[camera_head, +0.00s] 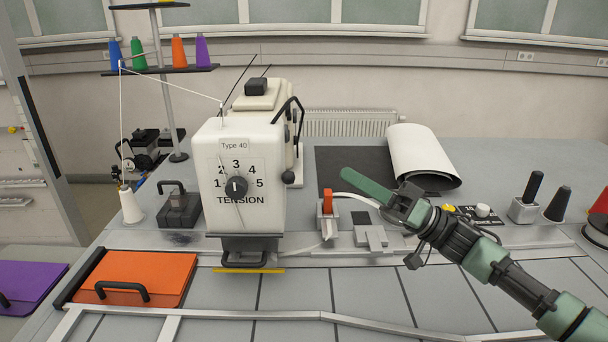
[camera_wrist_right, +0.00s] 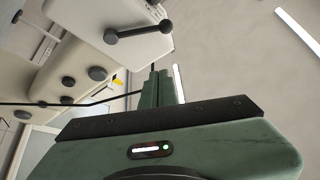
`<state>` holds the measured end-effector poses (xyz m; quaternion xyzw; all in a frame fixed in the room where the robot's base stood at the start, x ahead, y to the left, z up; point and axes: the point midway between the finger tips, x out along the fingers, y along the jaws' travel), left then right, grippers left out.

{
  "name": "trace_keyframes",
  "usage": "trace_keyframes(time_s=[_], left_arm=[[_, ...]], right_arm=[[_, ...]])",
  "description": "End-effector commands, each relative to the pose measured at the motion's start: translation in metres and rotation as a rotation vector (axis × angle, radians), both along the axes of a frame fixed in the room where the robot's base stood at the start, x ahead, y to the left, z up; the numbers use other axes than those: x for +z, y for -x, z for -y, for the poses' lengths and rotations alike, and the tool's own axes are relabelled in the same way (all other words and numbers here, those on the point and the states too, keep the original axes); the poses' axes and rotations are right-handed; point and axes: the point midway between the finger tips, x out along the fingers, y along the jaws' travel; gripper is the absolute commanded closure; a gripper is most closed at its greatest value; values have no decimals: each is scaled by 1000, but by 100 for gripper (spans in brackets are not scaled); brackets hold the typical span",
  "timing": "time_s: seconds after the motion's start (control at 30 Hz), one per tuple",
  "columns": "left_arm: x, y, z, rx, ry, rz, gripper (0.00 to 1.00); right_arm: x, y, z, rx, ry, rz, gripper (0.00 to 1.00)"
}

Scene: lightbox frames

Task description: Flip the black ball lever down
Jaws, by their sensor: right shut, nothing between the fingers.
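The white sewing machine (camera_head: 238,150) with the tension dial stands left of centre on the table. A black ball (camera_head: 288,177) shows at its right side, below a curved black bar. The wrist view, which is turned, shows a short black lever with a ball at its end (camera_wrist_right: 165,26) on the machine's pale side. My right gripper (camera_head: 345,175) is shut and empty, to the right of the machine and apart from the ball. Its green fingers (camera_wrist_right: 166,78) are together in the wrist view, with a gap to the lever. My left gripper is out of view.
A small stand with an orange top (camera_head: 327,202) is below my right gripper. A thread stand (camera_head: 165,70) with several cones is at the left. A white roll (camera_head: 420,153) lies behind my arm. An orange folder (camera_head: 140,278) is at the front left.

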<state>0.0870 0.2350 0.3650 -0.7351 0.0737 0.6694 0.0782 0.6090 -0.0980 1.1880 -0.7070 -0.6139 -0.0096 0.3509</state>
Motion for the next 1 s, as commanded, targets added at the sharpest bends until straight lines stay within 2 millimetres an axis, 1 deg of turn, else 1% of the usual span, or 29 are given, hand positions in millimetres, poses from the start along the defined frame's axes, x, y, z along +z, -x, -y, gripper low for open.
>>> trace_keyframes(time_s=[0.13,0.23,0.63,0.67,0.7,0.8,1.0], left_arm=[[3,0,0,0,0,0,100],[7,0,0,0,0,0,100],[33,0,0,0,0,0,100],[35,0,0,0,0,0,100],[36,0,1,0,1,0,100],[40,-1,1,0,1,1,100],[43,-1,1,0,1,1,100]], right_arm=[[4,-1,-5,2,-1,0,100],[11,-4,-16,3,-2,2,100],[49,-24,-88,3,-2,1,100],[46,-24,-90,1,-1,-3,100],[35,-20,-89,0,1,-7,100],[24,-13,-91,0,0,-4,100],[11,-6,-94,0,0,-1,100]])
